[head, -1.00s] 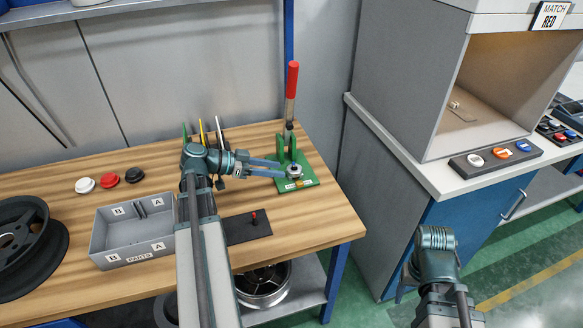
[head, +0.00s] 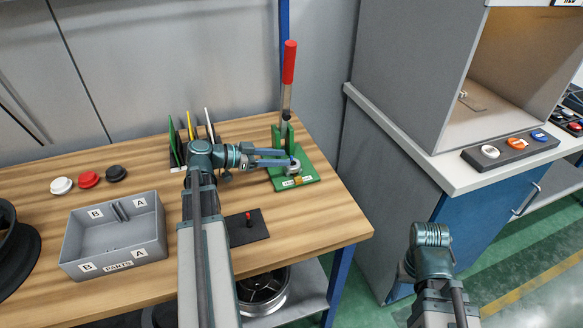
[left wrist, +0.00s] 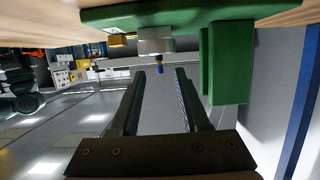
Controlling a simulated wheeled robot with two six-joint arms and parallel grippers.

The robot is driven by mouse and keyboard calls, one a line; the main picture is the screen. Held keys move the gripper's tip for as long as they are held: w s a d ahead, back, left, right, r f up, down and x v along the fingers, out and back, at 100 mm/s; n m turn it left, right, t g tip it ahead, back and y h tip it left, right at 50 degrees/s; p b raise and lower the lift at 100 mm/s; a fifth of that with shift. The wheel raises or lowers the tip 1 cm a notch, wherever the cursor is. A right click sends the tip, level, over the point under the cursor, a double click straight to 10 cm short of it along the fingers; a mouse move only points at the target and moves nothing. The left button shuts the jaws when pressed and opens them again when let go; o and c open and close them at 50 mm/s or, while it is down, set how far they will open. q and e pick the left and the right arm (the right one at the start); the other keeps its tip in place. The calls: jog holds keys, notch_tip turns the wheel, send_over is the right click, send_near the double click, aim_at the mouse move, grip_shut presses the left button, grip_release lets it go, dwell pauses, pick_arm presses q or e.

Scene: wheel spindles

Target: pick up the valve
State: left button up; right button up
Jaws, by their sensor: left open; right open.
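A small blue-tipped piece, which looks like the valve (left wrist: 159,68), stands in a round metal holder (head: 293,168) on the green press base (head: 312,173). My left gripper (head: 293,158) is open at the holder, with its fingers level above the base. In the left wrist view, the blue tip lies just ahead of the open fingertips (left wrist: 160,73), roughly centred between them, with no clear contact. In the head view, the fingers partly hide the piece. My right gripper (head: 405,272) is largely hidden behind its own wrist, away from the bench at the lower right.
The press's red-handled lever (head: 289,62) rises behind the holder. A grey parts tray (head: 115,266), a dark pad with a red peg (head: 248,228) and coloured plates (head: 192,138) are on the bench (head: 300,232). A counter with buttons (head: 512,148) stands right.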

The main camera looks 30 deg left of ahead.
pick_arm(q)
jog(key=shift+x, duration=0.95)
jog(key=shift+b+x, duration=0.95)
jog(key=shift+x, duration=1.85)
grip_shut()
